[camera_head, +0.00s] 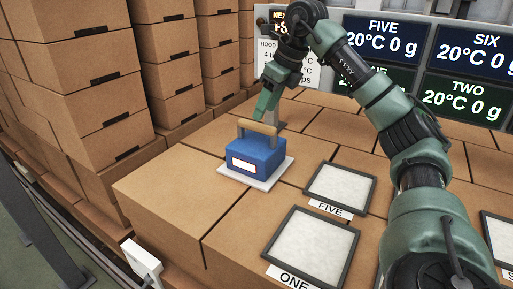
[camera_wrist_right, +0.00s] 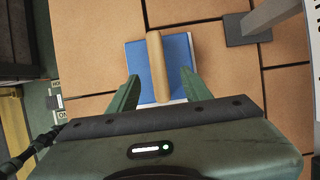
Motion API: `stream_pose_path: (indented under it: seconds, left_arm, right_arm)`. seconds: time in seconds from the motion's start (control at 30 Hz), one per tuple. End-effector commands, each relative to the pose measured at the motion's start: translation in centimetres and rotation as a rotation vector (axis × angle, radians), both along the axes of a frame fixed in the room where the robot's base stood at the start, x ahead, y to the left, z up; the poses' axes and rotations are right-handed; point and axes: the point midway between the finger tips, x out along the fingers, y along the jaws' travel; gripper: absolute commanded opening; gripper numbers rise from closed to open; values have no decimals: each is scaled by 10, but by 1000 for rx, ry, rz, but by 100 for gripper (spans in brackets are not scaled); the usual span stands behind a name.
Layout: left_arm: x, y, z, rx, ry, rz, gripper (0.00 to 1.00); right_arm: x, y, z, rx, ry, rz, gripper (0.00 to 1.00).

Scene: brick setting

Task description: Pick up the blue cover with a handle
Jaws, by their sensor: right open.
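The blue cover (camera_head: 256,160) is a blue block with a white label on its front and a wooden bar handle (camera_head: 258,127) on top. It sits on a white square base (camera_head: 232,174) on the cardboard boxes. My right gripper (camera_head: 262,112) is just above and behind the handle, pointing down. In the right wrist view, the open fingers (camera_wrist_right: 160,90) lie to either side of the wooden handle (camera_wrist_right: 157,60), with the blue cover (camera_wrist_right: 180,58) below. I cannot tell whether the fingers touch the handle. My left gripper is not in view.
Framed white pads labelled FIVE (camera_head: 340,188) and ONE (camera_head: 312,246) lie to the right of the cover. Tall stacks of cardboard boxes (camera_head: 75,80) stand at the left. Dark display screens (camera_head: 386,45) are at the back. A grey post foot (camera_wrist_right: 247,29) stands near the cover.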

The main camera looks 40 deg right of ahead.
Motion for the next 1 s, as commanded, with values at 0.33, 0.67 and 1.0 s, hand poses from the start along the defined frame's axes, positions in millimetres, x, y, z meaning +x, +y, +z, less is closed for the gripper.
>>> stream_pose_path:
  seconds: [0.33,0.67,1.0]
  left_arm:
    - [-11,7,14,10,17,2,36]
    - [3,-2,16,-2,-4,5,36]
    - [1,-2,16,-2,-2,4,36]
  right_arm:
    - [19,7,-41,2,5,1,49]
    - [27,10,-60,2,-1,1,49]
    - [27,10,-61,2,0,1,49]
